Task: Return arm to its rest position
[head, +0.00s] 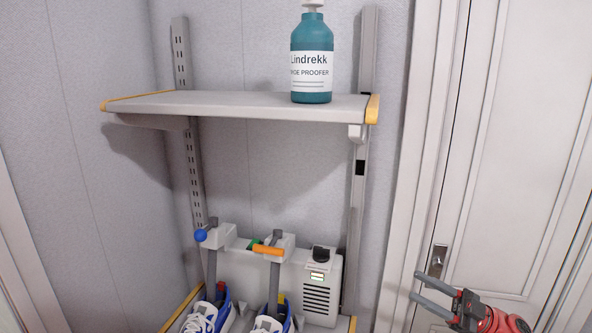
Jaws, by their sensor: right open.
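My right gripper (424,290) shows at the lower right in the head view. Its two grey fingers are apart, with nothing between them, and point left. The red and black wrist (488,315) runs off toward the bottom right. The gripper is in front of the white door, right of the shoe dryer, and touches nothing that I can see. My left gripper is not in the picture.
A teal shoe-proofer bottle (311,68) stands on the upper shelf (220,104). Below, a shoe dryer (319,287) and blue-and-white shoes (208,314) sit on a lower shelf. A white door (520,150) with a metal handle (437,260) is at the right.

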